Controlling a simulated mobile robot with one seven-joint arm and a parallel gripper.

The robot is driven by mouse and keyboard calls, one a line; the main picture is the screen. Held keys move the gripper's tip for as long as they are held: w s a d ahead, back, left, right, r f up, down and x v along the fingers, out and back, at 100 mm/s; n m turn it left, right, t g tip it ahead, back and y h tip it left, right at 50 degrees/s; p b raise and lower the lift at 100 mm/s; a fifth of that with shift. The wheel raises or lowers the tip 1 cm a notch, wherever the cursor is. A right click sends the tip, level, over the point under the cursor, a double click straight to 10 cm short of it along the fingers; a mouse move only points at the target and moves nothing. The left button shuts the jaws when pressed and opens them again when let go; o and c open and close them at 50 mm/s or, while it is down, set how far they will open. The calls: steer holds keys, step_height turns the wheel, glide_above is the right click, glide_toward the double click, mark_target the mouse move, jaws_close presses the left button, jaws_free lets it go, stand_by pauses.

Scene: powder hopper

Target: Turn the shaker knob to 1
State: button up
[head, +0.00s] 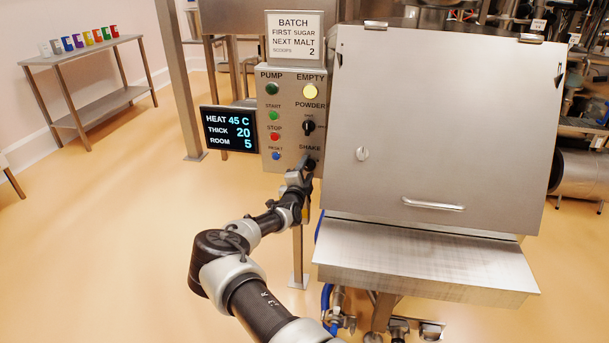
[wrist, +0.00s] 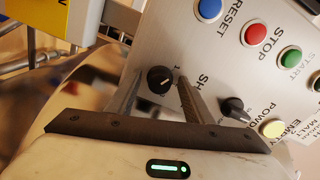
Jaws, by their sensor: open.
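The shaker knob (wrist: 160,80) is a round black knob with a pale pointer line, on the grey control panel beside the "SHAKE" label. In the head view it sits low on the panel (head: 266,120), mostly hidden by my gripper (head: 308,172). In the wrist view my open gripper (wrist: 162,92) has one finger on each side of the knob, with visible gaps. I cannot tell whether the fingertips reach the knob's depth. The pointer line slants up and right in the wrist view; the scale marks are too small to read.
The powder knob (wrist: 235,108) is close to my right finger in the wrist view. Blue reset (head: 275,155), red stop (head: 275,136) and green start (head: 274,115) buttons are nearby. A dark display (head: 229,129) stands left; the steel hopper (head: 440,120) stands right.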

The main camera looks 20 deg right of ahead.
steer(key=p+v, duration=0.4)
steer(key=v, duration=1.3)
steer(key=shift+a+p, duration=0.15)
steer(key=shift+p, duration=0.2)
